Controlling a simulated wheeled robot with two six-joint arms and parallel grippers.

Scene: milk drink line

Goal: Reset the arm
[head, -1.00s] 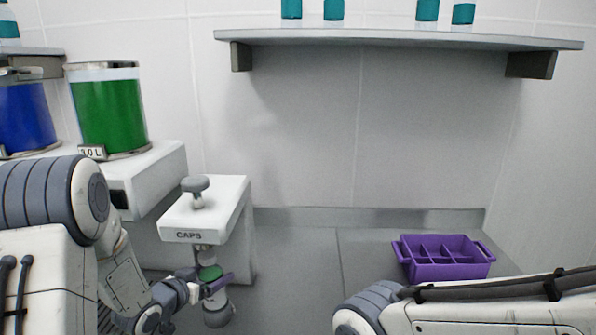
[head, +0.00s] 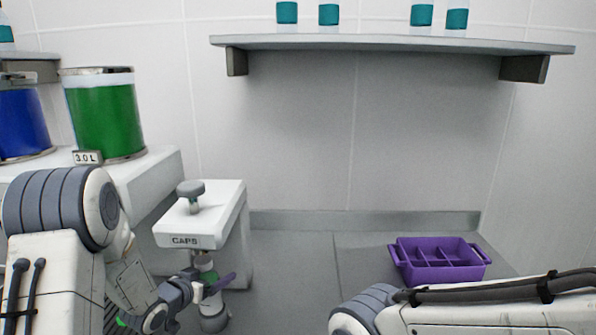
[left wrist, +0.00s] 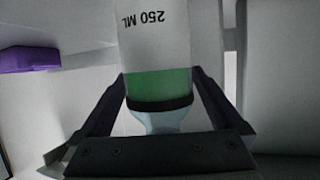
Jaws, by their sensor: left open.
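My left gripper (head: 220,284) is low beside the capping station (head: 190,237) labelled CAPS. Its jaws are open, one on each side of a small bottle (head: 207,276). The bottle stands upright below the front of the station, and its top is hard to make out in the head view. In the left wrist view the bottle (left wrist: 155,50) shows upside down, marked 250 ML, with green liquid inside, between the open fingers (left wrist: 160,95). I cannot tell whether a finger touches it. My right arm shows at the lower right, but its gripper is out of view.
A purple divided crate (head: 438,276) stands on the grey counter at the right. Tanks of green (head: 105,122) and blue (head: 22,122) liquid stand at the left. A wall shelf (head: 390,42) holds several teal-banded bottles (head: 287,13). The counter between station and crate is clear.

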